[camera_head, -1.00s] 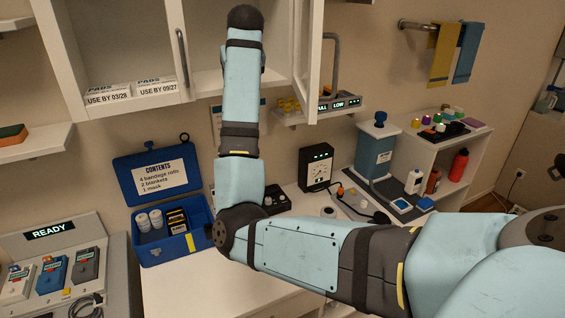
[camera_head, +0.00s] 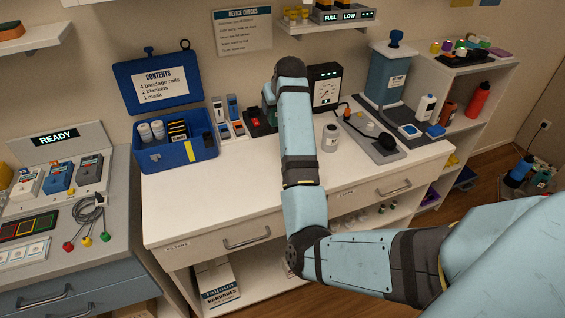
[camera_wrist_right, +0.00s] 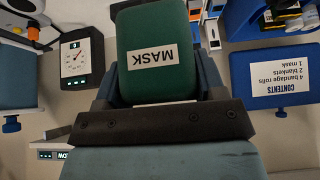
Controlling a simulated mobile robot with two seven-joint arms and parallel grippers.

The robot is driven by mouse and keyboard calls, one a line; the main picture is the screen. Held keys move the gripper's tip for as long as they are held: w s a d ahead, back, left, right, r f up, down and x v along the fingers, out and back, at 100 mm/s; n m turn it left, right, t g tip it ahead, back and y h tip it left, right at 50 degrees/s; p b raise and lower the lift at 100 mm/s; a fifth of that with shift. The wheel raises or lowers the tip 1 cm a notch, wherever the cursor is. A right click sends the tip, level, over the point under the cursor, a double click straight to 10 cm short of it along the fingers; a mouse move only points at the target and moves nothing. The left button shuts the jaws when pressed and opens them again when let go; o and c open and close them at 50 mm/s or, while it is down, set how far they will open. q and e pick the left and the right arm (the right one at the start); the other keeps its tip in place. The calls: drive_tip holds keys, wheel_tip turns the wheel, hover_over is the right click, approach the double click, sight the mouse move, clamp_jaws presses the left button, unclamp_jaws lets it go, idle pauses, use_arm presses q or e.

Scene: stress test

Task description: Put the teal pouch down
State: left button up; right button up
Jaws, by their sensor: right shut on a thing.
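The teal pouch (camera_wrist_right: 160,75), dark green-teal with a white MASK label, is between the fingers of my right gripper (camera_wrist_right: 165,88) in the right wrist view. The gripper is shut on it. The pouch is near the back of the white counter (camera_head: 230,205), by a black device with a red button (camera_head: 257,122). Whether it touches the surface I cannot tell. My left gripper is not in view.
An open blue box (camera_head: 178,153) with white rolls and dark packets stands left, its lid listing contents. A gauge device (camera_head: 325,88) stands right of my wrist, a white jar (camera_head: 330,138) in front of it. The counter's front left is clear.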

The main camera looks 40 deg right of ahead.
wheel_tip(320, 180, down, 18)
drive_tip(key=shift+w+f, duration=0.1)
drive_tip(key=shift+p, duration=0.3)
drive_tip(key=o, duration=0.9)
drive_tip(key=shift+o, duration=0.2)
drive_tip(key=v, duration=1.2)
drive_tip(key=shift+a, duration=0.15)
